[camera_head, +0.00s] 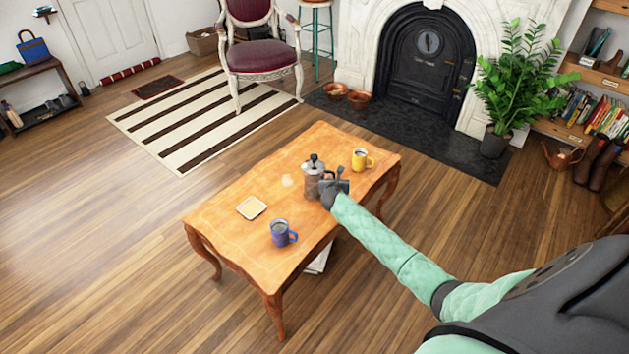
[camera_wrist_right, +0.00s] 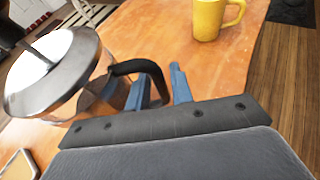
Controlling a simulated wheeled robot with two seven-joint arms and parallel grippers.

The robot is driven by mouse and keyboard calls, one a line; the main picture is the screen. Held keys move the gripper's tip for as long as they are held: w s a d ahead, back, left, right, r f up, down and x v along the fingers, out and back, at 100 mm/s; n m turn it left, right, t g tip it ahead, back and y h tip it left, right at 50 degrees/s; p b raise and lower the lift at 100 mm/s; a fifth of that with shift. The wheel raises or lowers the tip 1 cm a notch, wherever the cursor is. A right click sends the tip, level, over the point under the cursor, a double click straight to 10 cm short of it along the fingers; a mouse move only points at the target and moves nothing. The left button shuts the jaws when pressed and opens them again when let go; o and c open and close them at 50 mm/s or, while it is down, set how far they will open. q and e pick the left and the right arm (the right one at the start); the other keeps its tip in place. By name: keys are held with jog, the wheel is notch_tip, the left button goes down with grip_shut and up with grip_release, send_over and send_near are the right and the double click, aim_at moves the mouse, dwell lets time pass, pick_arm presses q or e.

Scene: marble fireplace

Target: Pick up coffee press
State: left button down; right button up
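The coffee press (camera_head: 313,180) has a metal lid, a dark knob and a black handle. It stands upright on the wooden table (camera_head: 230,220), toward its right side. In the right wrist view the press (camera_wrist_right: 62,70) shows large at the left, its black handle (camera_wrist_right: 148,68) curving toward my fingers. My right gripper (camera_head: 341,182) is at the handle side of the press. My left gripper is not in view.
A yellow mug (camera_head: 360,160) stands behind and to the right of the press. A blue mug (camera_head: 281,233) and a small square dish (camera_head: 252,207) are on the table's nearer left part. A chair (camera_head: 260,55), fireplace and potted plant (camera_head: 515,85) stand beyond.

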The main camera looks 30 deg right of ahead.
jog(key=shift+w+d+f, duration=0.1)
jog(key=shift+d, duration=0.05)
grip_shut()
dwell(0.9)
dwell(0.4)
jog(key=shift+w, duration=0.1)
